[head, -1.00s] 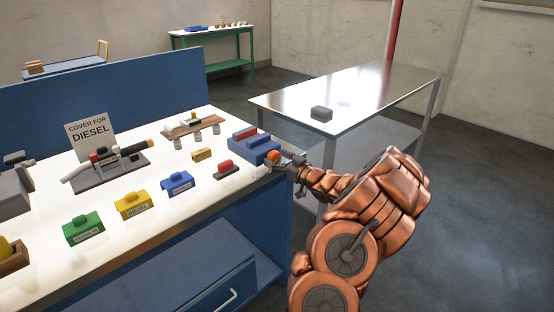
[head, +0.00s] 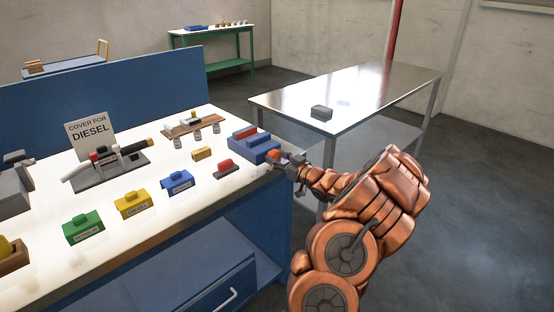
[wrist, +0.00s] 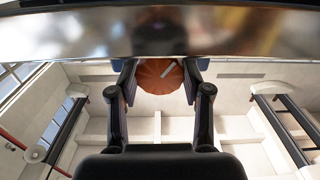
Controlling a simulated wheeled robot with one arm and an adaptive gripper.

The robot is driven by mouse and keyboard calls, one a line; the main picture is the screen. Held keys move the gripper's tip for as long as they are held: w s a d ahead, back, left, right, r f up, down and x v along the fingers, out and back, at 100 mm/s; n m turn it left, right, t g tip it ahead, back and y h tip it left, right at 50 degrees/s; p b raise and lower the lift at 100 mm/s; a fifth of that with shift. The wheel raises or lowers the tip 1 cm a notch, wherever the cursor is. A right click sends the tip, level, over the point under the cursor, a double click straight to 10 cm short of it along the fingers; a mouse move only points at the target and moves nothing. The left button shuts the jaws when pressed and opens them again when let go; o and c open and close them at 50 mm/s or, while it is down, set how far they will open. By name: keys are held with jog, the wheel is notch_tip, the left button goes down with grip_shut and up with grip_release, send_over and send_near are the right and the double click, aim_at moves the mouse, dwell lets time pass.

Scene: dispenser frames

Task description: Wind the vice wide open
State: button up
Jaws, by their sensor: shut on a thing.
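The blue vice (head: 262,152) stands at the right end of the lit bench, with a red-orange block (head: 245,133) on its top. Its round orange knob (head: 273,155) faces my arm at the bench's right edge. My gripper (head: 281,158) is shut on this knob. In the wrist view, the ribbed orange knob (wrist: 160,80) with a pale line across its face sits between my two dark fingers (wrist: 157,85). A shiny metal edge hides the knob's upper part there. The width of the vice's jaw gap cannot be made out.
A red-topped block (head: 225,166) and blue (head: 177,183), yellow (head: 132,204) and green (head: 84,228) covers stand left of the vice. A sign (head: 90,132) stands behind a pipe fixture. A steel table (head: 385,87) with a grey block (head: 321,112) is behind my arm.

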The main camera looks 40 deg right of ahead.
jog(key=n+b, duration=0.1)
jog(key=b, duration=0.1)
jog(key=shift+f+n+b, duration=0.3)
jog(key=shift+f+b, duration=0.05)
jog(key=shift+b, duration=0.05)
jog(key=shift+r+n+b, duration=0.3)
jog(key=shift+n+b, duration=0.5)
jog(key=shift+b, duration=0.15)
jog(key=o, duration=1.2)
jog(key=shift+c, duration=0.2)
jog(key=s, duration=1.2)
jog(key=shift+a, duration=0.15)
